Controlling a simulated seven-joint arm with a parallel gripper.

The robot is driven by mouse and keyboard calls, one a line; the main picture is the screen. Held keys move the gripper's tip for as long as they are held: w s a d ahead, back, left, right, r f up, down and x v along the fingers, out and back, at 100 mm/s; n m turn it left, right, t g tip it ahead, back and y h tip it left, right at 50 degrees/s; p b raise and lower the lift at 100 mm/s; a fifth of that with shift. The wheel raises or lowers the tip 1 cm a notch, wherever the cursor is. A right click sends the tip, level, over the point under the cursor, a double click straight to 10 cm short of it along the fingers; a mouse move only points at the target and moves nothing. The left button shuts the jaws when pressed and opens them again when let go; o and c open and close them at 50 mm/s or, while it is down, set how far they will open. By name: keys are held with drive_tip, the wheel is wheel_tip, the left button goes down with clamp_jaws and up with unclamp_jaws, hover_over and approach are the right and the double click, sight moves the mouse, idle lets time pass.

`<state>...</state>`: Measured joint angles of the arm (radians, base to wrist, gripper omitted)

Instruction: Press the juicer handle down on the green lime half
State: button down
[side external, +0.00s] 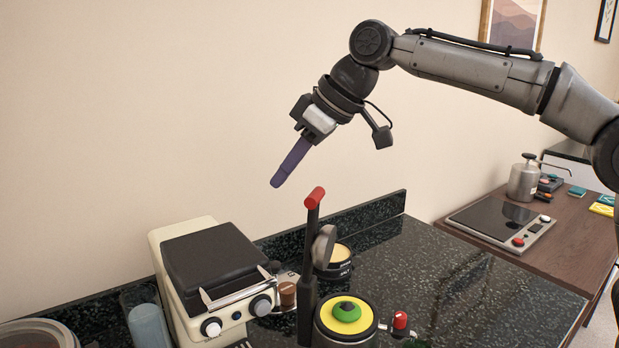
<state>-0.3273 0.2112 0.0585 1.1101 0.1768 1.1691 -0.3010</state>
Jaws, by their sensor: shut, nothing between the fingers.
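The juicer (345,324) stands on the dark speckled counter at the bottom centre of the side external view. Its black handle (311,235) stands upright with a red grip (315,197) on top. A grey round press plate (324,246) hangs on the handle's right side, raised and tilted. The green lime half (347,311) sits on the juicer's yellow top, with a dark spot in its middle. My gripper (279,182) is shut and empty, its purple fingers pointing down and left. It is above and left of the red grip, apart from it.
A cream appliance with a dark lid (212,262) stands left of the juicer. A small red-knobbed lever (400,321) sticks out at its right. A dark round container (338,262) is behind. The counter (480,305) to the right is clear.

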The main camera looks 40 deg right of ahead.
sight(317, 192)
drive_tip(key=shift+s+d+f, duration=0.2)
drive_tip(key=shift+s+d, duration=0.4)
drive_tip(key=shift+s, duration=0.25)
drive_tip(key=shift+s+d+f, duration=0.15)
drive_tip(key=shift+s+d, duration=0.4)
drive_tip(key=shift+s, duration=0.25)
drive_tip(key=shift+s+d, duration=0.1)
drive_tip(key=shift+s+d+t, duration=0.25)
drive_tip(key=shift+s+t, duration=0.05)
drive_tip(key=shift+s, duration=0.1)
